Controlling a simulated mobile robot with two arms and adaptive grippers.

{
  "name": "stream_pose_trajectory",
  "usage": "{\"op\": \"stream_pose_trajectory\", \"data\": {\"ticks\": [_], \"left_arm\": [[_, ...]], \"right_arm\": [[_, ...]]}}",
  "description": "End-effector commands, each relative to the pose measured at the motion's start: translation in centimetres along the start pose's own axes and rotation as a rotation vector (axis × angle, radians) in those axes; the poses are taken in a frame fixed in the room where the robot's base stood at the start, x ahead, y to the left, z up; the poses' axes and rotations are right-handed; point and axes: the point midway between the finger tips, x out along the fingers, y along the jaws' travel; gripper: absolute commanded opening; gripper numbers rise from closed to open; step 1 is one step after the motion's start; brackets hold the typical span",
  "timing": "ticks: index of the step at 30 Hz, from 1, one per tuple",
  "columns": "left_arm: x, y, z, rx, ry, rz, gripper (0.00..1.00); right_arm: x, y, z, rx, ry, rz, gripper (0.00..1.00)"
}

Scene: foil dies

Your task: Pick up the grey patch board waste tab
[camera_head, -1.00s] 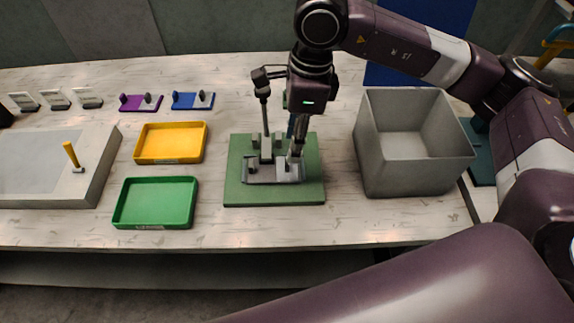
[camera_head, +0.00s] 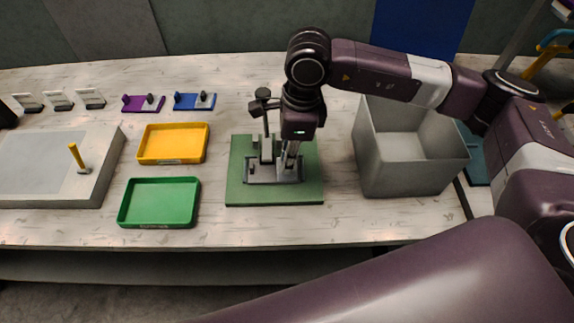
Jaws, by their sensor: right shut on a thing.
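The grey patch board (camera_head: 262,177) lies in a fixture on the green base plate (camera_head: 237,190), in the middle of the table. My right gripper (camera_head: 288,166) reaches down from above and is shut at the right part of the grey board, on its waste tab. The tab itself is too small and too covered by the fingers to make out clearly. My left gripper is not in view.
A deep grey bin (camera_head: 405,180) stands right of the plate. A yellow tray (camera_head: 172,160) and a green tray (camera_head: 158,222) lie to the left, both empty. Purple (camera_head: 144,104) and blue (camera_head: 194,101) boards sit behind. A grey slab (camera_head: 90,188) with a yellow handle (camera_head: 76,155) is far left.

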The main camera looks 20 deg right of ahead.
Motion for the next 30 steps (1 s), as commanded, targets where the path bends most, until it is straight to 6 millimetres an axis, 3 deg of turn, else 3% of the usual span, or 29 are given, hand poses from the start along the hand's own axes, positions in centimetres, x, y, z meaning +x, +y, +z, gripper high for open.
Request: {"op": "stream_pose_trajectory", "data": {"ticks": [8,14,20,30], "left_arm": [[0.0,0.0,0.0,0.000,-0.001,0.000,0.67],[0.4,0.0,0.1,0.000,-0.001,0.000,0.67],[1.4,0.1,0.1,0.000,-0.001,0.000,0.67],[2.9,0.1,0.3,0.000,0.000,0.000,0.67]], "right_arm": [[-0.2,0.0,0.1,0.000,-0.001,-0.001,0.07],[-1.6,-0.1,0.3,-0.001,-0.002,-0.003,0.07],[-5.6,-0.1,0.8,-0.003,-0.004,-0.006,0.07],[-15.2,-0.1,2.0,-0.002,-0.003,-0.006,0.07]]}}
